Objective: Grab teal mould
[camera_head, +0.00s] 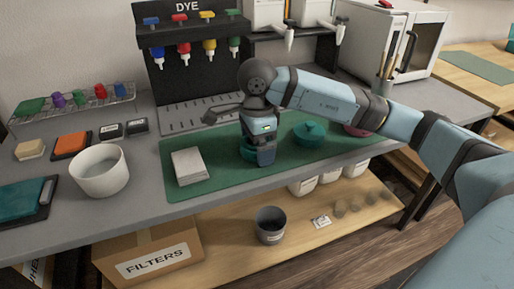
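A teal round piece with a small knob on top (310,132) sits on the green mat (205,150), right of my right gripper. My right arm comes in from the right, and its gripper (264,160) points down over the middle of the mat. Another dark teal round thing (245,153) shows partly at the gripper's left side, mostly hidden behind it. The fingertips are too small and dark to tell open from shut, or whether they touch anything. A pink round piece (357,130) lies beyond the arm, partly hidden. My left gripper is not in view.
A pale grey block (189,166) lies on the mat's left part. A white bowl (100,172) stands left of the mat. The dye rack (190,50) with several coloured bottles stands behind. A wire rack (75,105) and a teal tray (20,203) are at left.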

